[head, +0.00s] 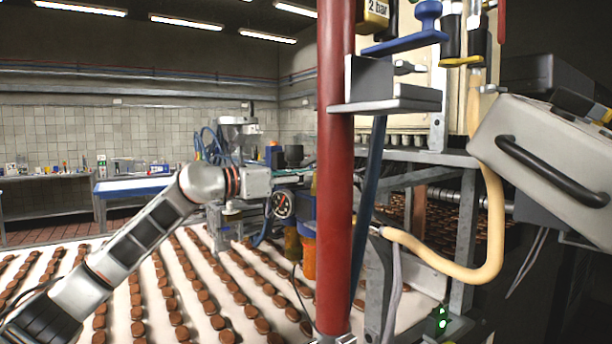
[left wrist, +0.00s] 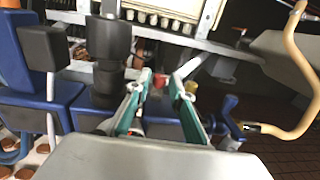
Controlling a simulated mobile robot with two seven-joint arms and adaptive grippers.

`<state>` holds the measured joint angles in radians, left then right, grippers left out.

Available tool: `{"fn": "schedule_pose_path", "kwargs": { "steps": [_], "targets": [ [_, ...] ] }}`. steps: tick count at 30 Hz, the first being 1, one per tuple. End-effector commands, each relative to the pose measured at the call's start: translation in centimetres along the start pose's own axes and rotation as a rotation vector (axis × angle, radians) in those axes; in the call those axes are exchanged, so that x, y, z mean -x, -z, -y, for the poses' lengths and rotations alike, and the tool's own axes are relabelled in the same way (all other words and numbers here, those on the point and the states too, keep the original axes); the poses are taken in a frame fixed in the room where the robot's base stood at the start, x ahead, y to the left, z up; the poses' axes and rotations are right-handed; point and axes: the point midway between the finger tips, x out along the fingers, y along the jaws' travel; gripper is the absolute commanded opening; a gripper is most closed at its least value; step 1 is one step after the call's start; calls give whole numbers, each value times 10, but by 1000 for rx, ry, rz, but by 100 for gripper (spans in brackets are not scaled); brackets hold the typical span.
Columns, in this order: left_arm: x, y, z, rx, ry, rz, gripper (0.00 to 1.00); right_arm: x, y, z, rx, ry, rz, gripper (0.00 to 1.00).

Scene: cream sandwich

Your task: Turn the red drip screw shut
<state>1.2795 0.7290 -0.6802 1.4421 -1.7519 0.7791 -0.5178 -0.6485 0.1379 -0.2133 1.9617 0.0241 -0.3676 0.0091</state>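A small red knob (left wrist: 159,80), which looks like the red drip screw, shows in the left wrist view. My left gripper (left wrist: 162,77) has its two teal fingers apart. The red knob appears between the fingertips, with some gap beside it; I cannot tell whether the tips reach around it or are short of it. In the head view my left arm comes in from the left and its hand is in front of the machine parts, left of the red post. The red knob cannot be made out there. My right gripper is not in view.
A brass-yellow knob (left wrist: 191,88) is close to the right fingertip. A black cylinder (left wrist: 108,45) and blue blocks stand to the left. A cream hose (head: 492,235) curves at the right. A thick red post (head: 335,170) stands in front. Rows of brown biscuits lie on the white belt.

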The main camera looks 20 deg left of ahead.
Motion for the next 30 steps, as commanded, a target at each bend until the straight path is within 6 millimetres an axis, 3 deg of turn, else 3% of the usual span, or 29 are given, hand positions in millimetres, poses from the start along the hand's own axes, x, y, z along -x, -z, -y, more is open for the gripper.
{"fn": "schedule_pose_path", "kwargs": {
  "steps": [3, 6, 30],
  "targets": [
    [0, 0, 0, 0, 0, 0, 19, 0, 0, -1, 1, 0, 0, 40],
    [0, 0, 0, 0, 0, 0, 0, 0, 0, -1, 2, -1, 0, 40],
    [0, -1, -4, 0, 145, 2, 0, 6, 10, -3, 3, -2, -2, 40]
  ]
}}
